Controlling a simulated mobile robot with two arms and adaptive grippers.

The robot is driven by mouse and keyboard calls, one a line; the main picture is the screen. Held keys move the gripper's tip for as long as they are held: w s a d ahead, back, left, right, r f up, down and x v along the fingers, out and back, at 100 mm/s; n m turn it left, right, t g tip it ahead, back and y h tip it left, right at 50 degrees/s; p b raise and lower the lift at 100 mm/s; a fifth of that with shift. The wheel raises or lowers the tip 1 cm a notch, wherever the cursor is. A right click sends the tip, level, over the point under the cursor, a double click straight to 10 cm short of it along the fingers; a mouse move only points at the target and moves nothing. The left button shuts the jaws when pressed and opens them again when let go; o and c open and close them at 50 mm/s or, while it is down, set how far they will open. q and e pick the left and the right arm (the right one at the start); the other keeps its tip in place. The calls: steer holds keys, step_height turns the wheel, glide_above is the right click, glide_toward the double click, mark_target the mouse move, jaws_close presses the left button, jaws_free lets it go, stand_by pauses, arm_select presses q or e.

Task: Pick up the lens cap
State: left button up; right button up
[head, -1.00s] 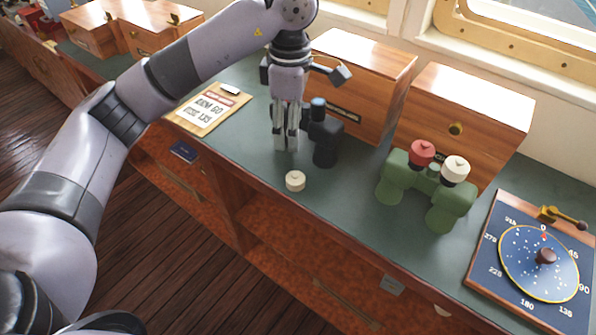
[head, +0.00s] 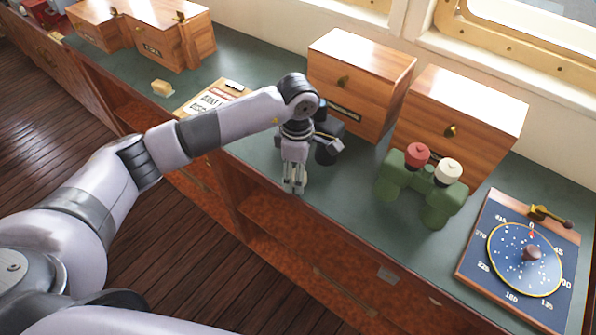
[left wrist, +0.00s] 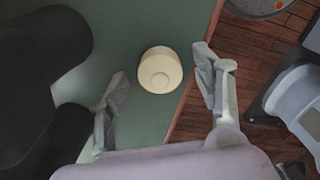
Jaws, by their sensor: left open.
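The lens cap, a round cream cap with a small raised knob, lies on the green counter top near its front edge. In the left wrist view the cap (left wrist: 160,68) sits between the two fingertips, with space on both sides. My left gripper (head: 294,187) is open and points down over the cap, which it mostly hides in the head view. Its fingers also show in the left wrist view (left wrist: 160,80). They do not visibly touch the cap. My right gripper is not in view.
Black binoculars (head: 328,150) stand just behind the left gripper. Green binoculars (head: 425,180) with red and white caps stand to the right, then a blue dial board (head: 525,255). Wooden boxes (head: 360,85) line the back. The counter's front edge is close to the cap.

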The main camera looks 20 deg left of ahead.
arm_select(q)
steer(key=shift+f, duration=0.2)
steer(key=shift+c, duration=0.5)
steer(key=shift+c, duration=1.4)
steer(key=c, duration=0.5)
steer(key=shift+o, duration=0.2)
steer(key=shift+r, duration=0.1)
